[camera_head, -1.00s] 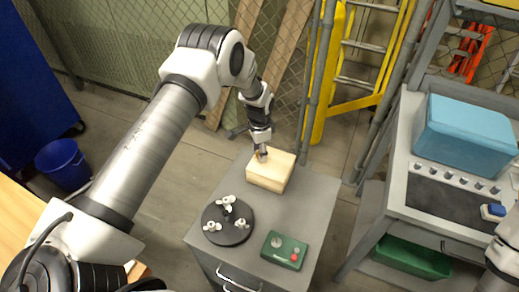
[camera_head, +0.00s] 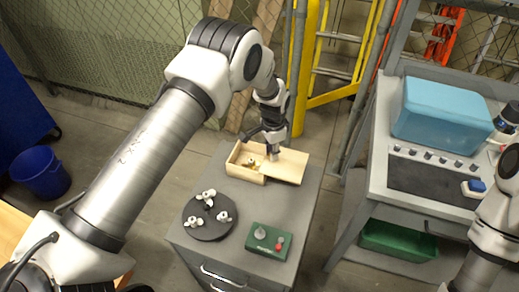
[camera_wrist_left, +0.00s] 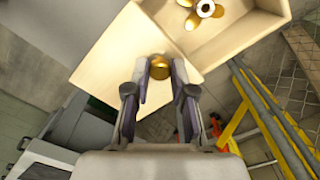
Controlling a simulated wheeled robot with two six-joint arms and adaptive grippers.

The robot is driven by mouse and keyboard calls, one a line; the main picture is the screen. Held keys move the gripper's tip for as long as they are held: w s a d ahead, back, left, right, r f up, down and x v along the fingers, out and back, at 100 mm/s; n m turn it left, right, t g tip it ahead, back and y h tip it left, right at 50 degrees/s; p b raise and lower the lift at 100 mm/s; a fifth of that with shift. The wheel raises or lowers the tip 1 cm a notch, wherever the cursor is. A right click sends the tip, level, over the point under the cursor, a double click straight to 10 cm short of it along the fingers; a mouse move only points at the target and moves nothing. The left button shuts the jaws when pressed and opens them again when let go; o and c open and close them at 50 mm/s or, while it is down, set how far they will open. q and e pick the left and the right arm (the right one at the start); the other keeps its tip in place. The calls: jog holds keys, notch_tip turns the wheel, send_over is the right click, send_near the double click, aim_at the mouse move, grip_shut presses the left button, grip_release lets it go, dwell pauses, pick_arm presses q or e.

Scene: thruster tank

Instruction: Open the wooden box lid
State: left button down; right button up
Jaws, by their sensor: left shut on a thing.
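The light wooden box (camera_head: 248,178) stands on the grey cabinet top, and its left part is open. Its flat wooden lid (camera_head: 290,167) sits shifted to the right, extending beyond the box. My left gripper (camera_head: 272,156) is over the lid. In the left wrist view my left gripper (camera_wrist_left: 161,75) is shut on the round brass knob (camera_wrist_left: 160,62) of the lid (camera_wrist_left: 115,55). The box (camera_wrist_left: 235,38) lies at upper right there, with a brass propeller (camera_wrist_left: 203,8) inside. My right arm shows at the right edge of the head view; its gripper is out of view.
A black round plate (camera_head: 208,229) with small white propellers and a green control box (camera_head: 270,242) stand on the cabinet (camera_head: 187,258) in front of the box. A bench with a blue case (camera_head: 443,115) stands to the right. A yellow ladder (camera_head: 310,75) stands behind.

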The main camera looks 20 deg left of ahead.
pick_arm(q)
jog(key=shift+d, duration=0.15)
jog(key=c, duration=1)
grip_release()
notch_tip(320, 180, up, 12)
jog(key=shift+f, duration=0.1)
